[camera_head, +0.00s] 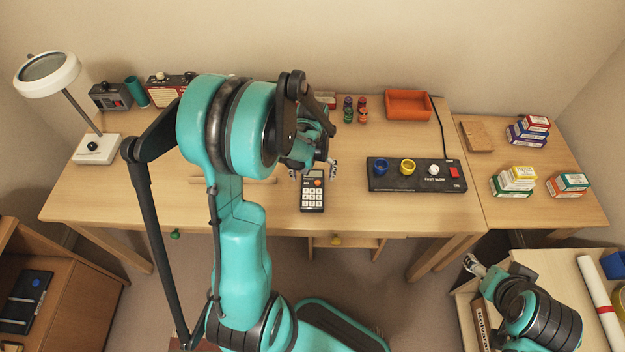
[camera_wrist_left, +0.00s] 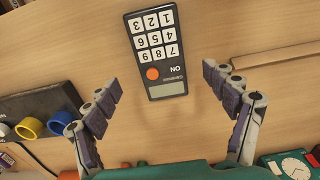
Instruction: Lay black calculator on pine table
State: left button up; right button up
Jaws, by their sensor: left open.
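The black calculator (camera_head: 312,197) lies flat near the front edge of the long wooden desk, with its white keys and orange button facing up. It also shows in the left wrist view (camera_wrist_left: 153,52). My left gripper (camera_head: 314,170) is open and empty above the desk, by the calculator's display end. In the left wrist view its fingertips (camera_wrist_left: 161,78) are spread to either side of that end, apart from it. A smaller wooden table (camera_head: 553,211) adjoins the desk on the right; I cannot tell which surface is the pine table. My right gripper (camera_head: 474,266) is at lower right, its jaws unclear.
A black panel with coloured knobs (camera_head: 418,175) lies right of the calculator. A wooden strip (camera_wrist_left: 280,76) lies on its other side. An orange tray (camera_head: 408,105) stands at the back. Several small boxes (camera_head: 516,178) stand on the right table, whose front middle is bare.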

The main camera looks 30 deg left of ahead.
aim_at(313, 188)
pick_arm(q)
jog(key=s+d+r+m+t, duration=0.2)
jog(key=s+d+r, duration=0.1)
jog(key=r, duration=0.3)
jog(key=s+d+r+m+t+p, duration=0.1)
jog(key=s+d+r+m+t, duration=0.1)
jog(key=d+r, duration=0.3)
jog(key=s+d+r+m+t, duration=0.2)
jog(key=s+d+r+t, duration=0.1)
jog(key=r, duration=0.4)
jog(key=shift+s+d, duration=0.75)
jog(key=shift+d, duration=0.35)
